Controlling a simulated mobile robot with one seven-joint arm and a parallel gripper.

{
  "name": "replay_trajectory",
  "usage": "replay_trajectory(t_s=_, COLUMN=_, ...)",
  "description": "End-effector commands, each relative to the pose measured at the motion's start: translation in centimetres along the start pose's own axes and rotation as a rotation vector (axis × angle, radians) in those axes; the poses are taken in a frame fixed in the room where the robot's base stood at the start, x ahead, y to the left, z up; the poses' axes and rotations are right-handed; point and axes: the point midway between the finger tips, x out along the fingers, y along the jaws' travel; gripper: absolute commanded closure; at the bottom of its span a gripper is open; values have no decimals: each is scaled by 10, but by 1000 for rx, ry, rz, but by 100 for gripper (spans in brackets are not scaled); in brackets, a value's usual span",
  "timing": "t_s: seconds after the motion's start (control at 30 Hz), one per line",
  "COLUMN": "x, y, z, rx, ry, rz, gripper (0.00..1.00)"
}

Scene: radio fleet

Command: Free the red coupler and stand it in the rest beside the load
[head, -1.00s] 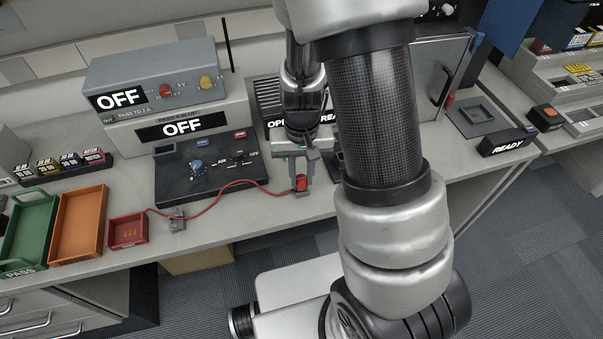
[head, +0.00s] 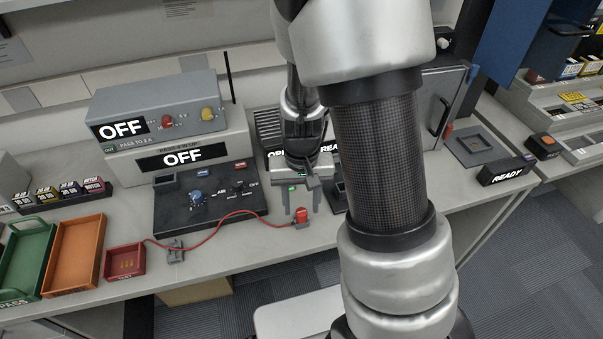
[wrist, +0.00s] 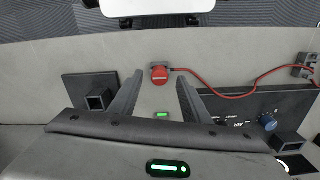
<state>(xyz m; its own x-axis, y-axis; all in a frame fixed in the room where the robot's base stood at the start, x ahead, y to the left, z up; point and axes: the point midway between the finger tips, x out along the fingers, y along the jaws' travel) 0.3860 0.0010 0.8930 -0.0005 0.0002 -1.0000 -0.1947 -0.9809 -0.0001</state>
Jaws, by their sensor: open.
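The red coupler (head: 301,216) is at the front part of the bench, with its red lead (head: 215,231) running left to a small grey clip block (head: 175,251). In the wrist view, the coupler (wrist: 159,74) sits just beyond and between my fingertips, with nothing gripped. My gripper (head: 301,207) is open above the bench, its fingers pointing down; it shows also in the wrist view (wrist: 156,88). A dark plate with a square socket (wrist: 98,97), possibly the rest, lies left of my fingers in the wrist view. In the head view my arm partly hides it.
The black control panel (head: 208,200) with a blue knob stands left of my gripper. Grey units showing OFF (head: 182,155) stand behind it. A small red tray (head: 125,262), an orange tray (head: 76,252) and a green tray (head: 25,262) line the left.

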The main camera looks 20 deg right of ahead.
Motion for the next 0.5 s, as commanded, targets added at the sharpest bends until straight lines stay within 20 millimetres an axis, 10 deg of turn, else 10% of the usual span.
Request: replay_trajectory(t_s=0.5, x=-124, y=0, z=-1, rx=0, ry=5, rz=-2, gripper=57)
